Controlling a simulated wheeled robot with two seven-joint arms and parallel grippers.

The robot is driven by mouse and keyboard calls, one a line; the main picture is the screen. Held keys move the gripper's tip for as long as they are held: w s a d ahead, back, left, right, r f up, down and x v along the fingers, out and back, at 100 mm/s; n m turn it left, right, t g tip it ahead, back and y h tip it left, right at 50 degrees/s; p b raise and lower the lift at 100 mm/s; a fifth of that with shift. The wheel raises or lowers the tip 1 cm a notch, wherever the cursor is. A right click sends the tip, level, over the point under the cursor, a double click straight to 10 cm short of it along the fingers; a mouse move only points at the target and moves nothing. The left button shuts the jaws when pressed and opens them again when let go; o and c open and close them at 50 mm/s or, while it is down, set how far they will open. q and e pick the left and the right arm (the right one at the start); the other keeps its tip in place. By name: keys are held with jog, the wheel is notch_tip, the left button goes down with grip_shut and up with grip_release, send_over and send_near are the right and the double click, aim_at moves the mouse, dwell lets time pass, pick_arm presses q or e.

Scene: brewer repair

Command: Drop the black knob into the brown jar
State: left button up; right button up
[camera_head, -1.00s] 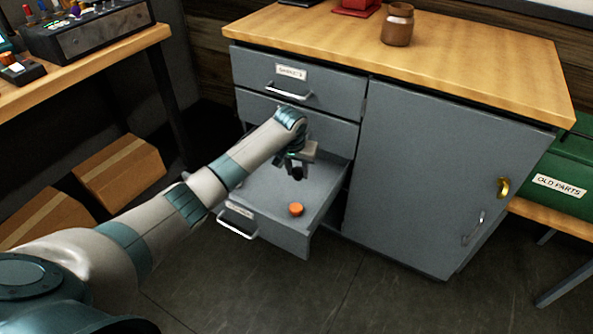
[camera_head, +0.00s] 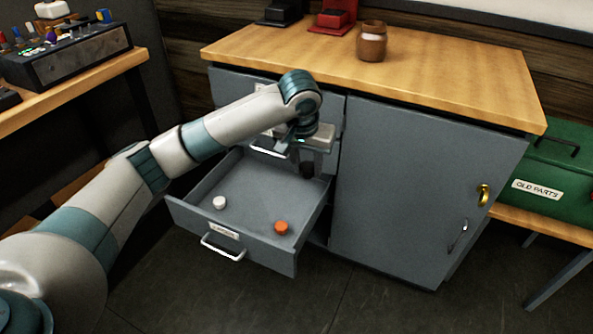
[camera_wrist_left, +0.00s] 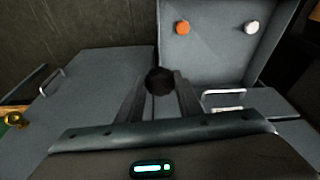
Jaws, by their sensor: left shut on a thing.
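My left gripper (camera_head: 307,160) is shut on the black knob (camera_head: 307,170) and holds it above the back right of the open drawer. The knob also shows between the fingertips in the left wrist view (camera_wrist_left: 159,80). The brown jar (camera_head: 372,42) stands upright on the wooden cabinet top, above and to the right of the gripper. Its inside cannot be seen. My right gripper is not in view.
The open drawer (camera_head: 245,205) holds an orange knob (camera_head: 281,227) and a white knob (camera_head: 219,202). The wooden top (camera_head: 450,85) has free room around the jar. A red object (camera_head: 335,18) and a black one (camera_head: 281,10) stand behind. A green box (camera_head: 565,170) is at right.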

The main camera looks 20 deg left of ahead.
pick_arm(q)
jog(key=s+r, duration=0.3)
jog(key=s, duration=0.8)
jog(key=shift+d+r, duration=0.15)
jog(key=shift+d, duration=0.15)
jog(key=shift+s, duration=0.1)
